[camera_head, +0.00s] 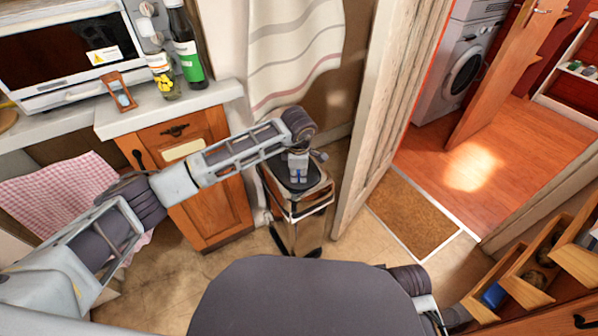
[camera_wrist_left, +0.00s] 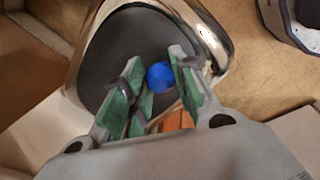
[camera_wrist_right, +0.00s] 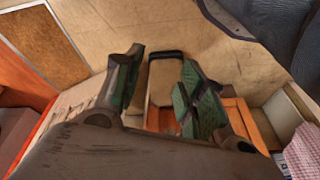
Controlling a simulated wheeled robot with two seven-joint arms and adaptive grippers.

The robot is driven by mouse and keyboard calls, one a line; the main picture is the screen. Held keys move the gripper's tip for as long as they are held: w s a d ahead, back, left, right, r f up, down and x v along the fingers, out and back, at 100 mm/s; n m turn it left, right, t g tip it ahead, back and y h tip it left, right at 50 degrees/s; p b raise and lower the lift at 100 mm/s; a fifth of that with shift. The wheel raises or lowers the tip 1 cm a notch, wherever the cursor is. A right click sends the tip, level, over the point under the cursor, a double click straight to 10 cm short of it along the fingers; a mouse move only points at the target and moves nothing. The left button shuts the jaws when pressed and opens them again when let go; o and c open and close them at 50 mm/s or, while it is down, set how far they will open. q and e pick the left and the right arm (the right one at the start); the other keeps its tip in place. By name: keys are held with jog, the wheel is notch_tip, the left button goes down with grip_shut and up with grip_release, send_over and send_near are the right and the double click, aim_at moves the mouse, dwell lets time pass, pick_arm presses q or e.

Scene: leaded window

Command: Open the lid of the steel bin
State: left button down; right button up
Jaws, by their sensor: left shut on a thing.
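The steel bin (camera_head: 300,232) stands on the floor between the wooden cabinet and the open door. Its dark grey lid (camera_wrist_left: 120,60) with a chrome rim appears down. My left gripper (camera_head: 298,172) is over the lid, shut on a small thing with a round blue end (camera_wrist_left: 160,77). An orange part (camera_wrist_left: 177,121) shows nearer the palm; I cannot tell if it belongs to the same thing. Whether the held thing touches the lid is unclear. My right gripper (camera_wrist_right: 160,85) is open and empty; the bin's front (camera_wrist_right: 163,78) shows beyond its fingers.
The wooden cabinet (camera_head: 215,195) stands close left of the bin, under a counter with a microwave (camera_head: 70,50) and bottles (camera_head: 185,45). The white door (camera_head: 375,110) is close on the right. A brown mat (camera_head: 415,212) lies beyond it. Floor in front of the bin is clear.

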pick_arm(q)
jog(key=shift+r, duration=0.15)
